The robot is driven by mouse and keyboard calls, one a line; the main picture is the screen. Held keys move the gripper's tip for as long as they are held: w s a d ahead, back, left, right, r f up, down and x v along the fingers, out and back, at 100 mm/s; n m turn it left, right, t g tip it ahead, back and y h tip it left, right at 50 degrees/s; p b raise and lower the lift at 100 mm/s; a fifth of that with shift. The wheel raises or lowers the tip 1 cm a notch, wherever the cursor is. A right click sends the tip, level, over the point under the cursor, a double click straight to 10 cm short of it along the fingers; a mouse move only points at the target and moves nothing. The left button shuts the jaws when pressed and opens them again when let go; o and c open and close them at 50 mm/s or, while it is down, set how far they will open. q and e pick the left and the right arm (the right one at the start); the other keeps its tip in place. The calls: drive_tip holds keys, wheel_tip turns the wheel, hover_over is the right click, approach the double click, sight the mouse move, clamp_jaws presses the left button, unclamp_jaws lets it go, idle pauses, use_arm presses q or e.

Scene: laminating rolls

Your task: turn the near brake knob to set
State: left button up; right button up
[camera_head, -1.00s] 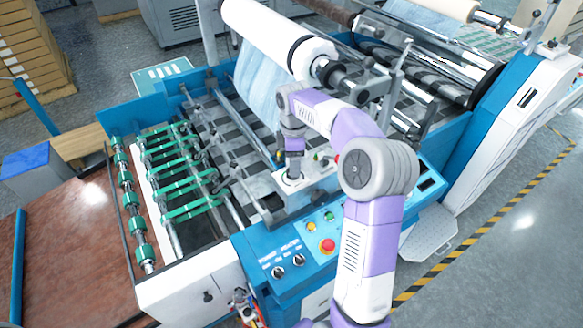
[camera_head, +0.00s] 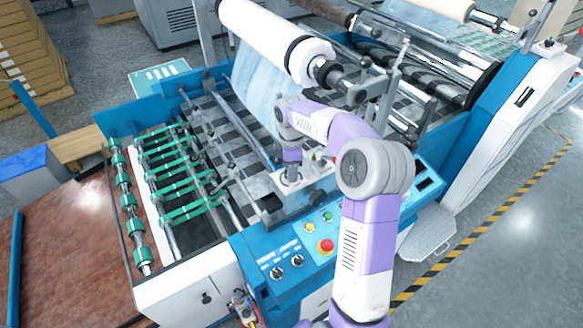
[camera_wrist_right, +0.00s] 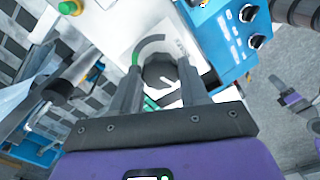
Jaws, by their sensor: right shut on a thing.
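The near brake knob (camera_wrist_right: 159,72) is dark and round in the right wrist view, in the middle of a pale dial plate. A green arc (camera_wrist_right: 135,58) and a grey arc (camera_wrist_right: 152,41) curve beside it on the plate. My right gripper (camera_wrist_right: 160,84) is shut on the knob, one dark finger on each side. In the head view my right gripper (camera_head: 290,178) is low over a pale plate on the machine's near side; the wrist largely hides the knob there. I cannot read the knob's pointer. My left gripper is not identifiable in these views.
The blue control panel (camera_head: 262,242) with dark knobs and a red button (camera_head: 325,246) lies just in front. A white film roll (camera_head: 275,40) is above and behind. Green-banded rollers (camera_head: 180,190) are at left. A metal lever (camera_head: 392,80) stands behind my wrist.

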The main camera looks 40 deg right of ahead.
drive_tip(key=shift+m, duration=0.4)
drive_tip(key=m+p, duration=0.1)
drive_tip(key=m, duration=0.3)
drive_tip(key=shift+a+m, duration=0.1)
drive_tip(key=shift+m, duration=0.3)
drive_tip(key=m+p, duration=0.1)
drive_tip(key=m, duration=0.5)
drive_tip(key=m+p, duration=0.1)
drive_tip(key=m, duration=0.5)
drive_tip(key=shift+m, duration=0.4)
drive_tip(key=m+p, duration=0.1)
drive_tip(key=m, duration=0.4)
drive_tip(key=shift+m, duration=0.3)
drive_tip(key=o, duration=1.1)
drive_tip(key=shift+c, duration=0.2)
